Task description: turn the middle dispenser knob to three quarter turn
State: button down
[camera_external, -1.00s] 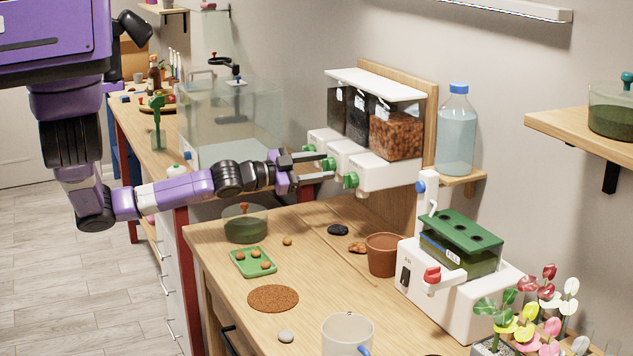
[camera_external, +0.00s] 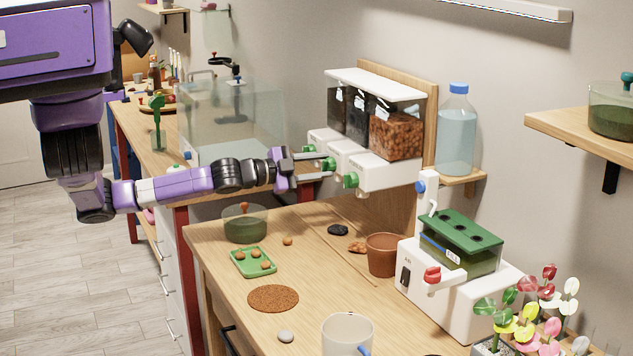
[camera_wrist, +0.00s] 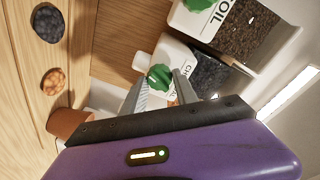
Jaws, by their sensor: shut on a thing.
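The dispenser (camera_external: 385,172) is a white housing on a wooden back panel, with clear bins above green knobs. The middle knob (camera_wrist: 159,77) is green and ridged, beside a label starting "CH" in the wrist view. It also shows in the external view (camera_external: 329,164), partly covered by the fingers. My gripper (camera_wrist: 161,80) is shut on this knob, one finger on each side; it also shows in the external view (camera_external: 322,164). Another green knob (camera_wrist: 199,4) sits by the soil label. The right-hand knob (camera_external: 350,180) is free. The middle knob's exact angle is unclear.
The wooden counter (camera_external: 300,250) below holds a terracotta pot (camera_external: 383,254), a green tray (camera_external: 253,262), a cork mat (camera_external: 273,298) and a glass bowl (camera_external: 245,224). A water bottle (camera_external: 456,130) stands on a shelf right of the dispenser. A glass tank (camera_external: 215,120) is behind my arm.

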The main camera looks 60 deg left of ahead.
jog(key=m+b, duration=0.1)
jog(key=m, duration=0.5)
jog(key=m+y+b, duration=0.1)
jog(key=m+b, duration=0.1)
jog(key=m, duration=0.3)
jog(key=shift+d+f+m+g, duration=0.1)
jog(key=shift+d+m+g, duration=0.05)
jog(key=shift+m+g, duration=0.2)
jog(key=shift+y, duration=0.3)
jog(key=c, duration=1)
grip_release()
jog(key=shift+o, duration=0.2)
jog(key=shift+s, duration=0.1)
jog(key=s+b, duration=0.1)
jog(key=s, duration=0.6)
jog(key=shift+s+r, duration=0.35)
jog(key=shift+r, duration=0.05)
